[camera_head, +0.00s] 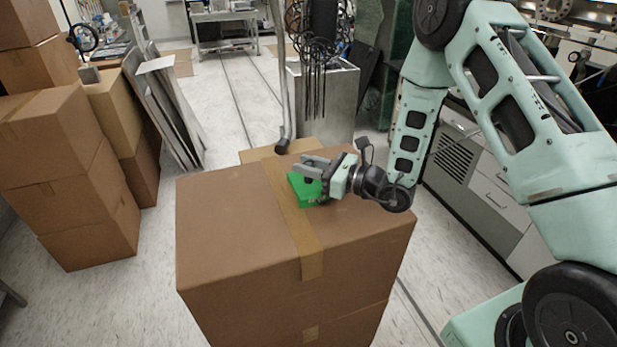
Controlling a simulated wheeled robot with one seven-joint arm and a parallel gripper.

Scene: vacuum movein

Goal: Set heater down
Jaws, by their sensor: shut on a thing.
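A green box-shaped object, which I take to be the heater (308,192), is at the top of a large cardboard box (232,222), near the middle of its upper face. My gripper (312,168) reaches in from the right and is shut on the green object. The fingers and wrist hide part of its upper and right side. I cannot tell whether its underside touches the cardboard or is slightly above it.
The box top is bare to the left and front of the green object. Stacked cardboard boxes (65,165) stand at left, with leaning panels (170,105) beside them. A metal cabinet (322,105) with hanging cables is behind. Grey drawers (490,190) stand at right.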

